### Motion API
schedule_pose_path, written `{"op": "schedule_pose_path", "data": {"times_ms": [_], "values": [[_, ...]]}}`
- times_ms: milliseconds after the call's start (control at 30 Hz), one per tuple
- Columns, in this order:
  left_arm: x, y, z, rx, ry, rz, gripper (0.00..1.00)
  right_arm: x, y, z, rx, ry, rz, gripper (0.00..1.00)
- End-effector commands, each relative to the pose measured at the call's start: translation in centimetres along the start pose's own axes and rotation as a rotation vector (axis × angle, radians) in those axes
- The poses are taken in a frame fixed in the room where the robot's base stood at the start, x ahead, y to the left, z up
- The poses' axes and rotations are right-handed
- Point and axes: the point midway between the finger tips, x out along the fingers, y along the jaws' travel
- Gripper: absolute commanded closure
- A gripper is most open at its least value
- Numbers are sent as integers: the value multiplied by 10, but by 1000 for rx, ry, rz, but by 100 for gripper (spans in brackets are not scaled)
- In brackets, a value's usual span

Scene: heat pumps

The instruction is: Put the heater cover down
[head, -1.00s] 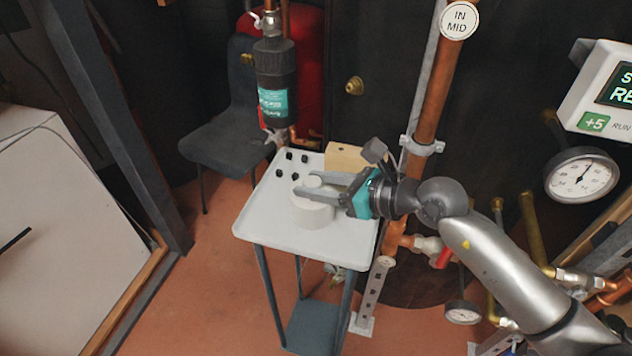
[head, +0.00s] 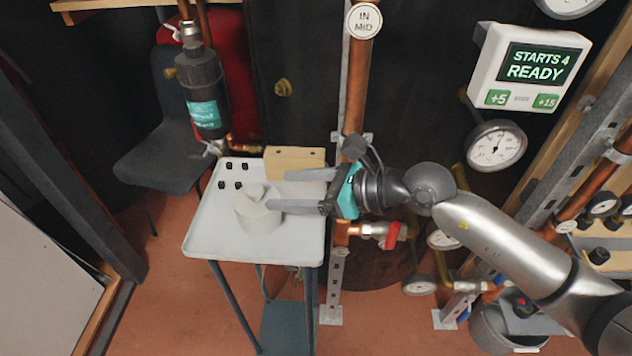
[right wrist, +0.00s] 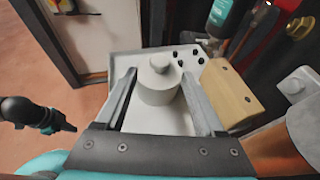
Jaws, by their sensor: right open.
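The heater cover, a pale grey round cap with a knob on top, stands upright on the white tray table (head: 215,240). I see the cover (head: 257,215) in the head view, and it also shows in the right wrist view (right wrist: 158,88). My right gripper (head: 279,190) is open and empty, just to the right of the cover. Its fingers point towards the cover, with a gap in the right wrist view. My left gripper (right wrist: 58,122) shows only in the right wrist view, small at the left edge, and away from the table; its jaws are unclear.
A wooden block (head: 294,162) lies at the table's back right, close to my right gripper. Several small black knobs (head: 238,185) sit at the back left. A copper pipe (head: 357,90) rises right of the table. The front left of the tabletop is bare.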

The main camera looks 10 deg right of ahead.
Motion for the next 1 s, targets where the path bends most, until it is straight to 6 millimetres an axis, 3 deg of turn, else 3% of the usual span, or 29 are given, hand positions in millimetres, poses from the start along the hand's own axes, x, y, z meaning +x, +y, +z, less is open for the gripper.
{"op": "schedule_pose_path", "data": {"times_ms": [200, 400, 1000], "values": [[6, -3, 5, 2, 1, -4, 100, -34, 0, -2, 0, 4, -1, 29], [8, -4, 7, 2, 0, -5, 100, -48, 0, -1, 0, 2, 0, 29], [9, -4, 7, 2, 1, -6, 100, -51, 0, 0, 0, 0, 0, 29]]}}
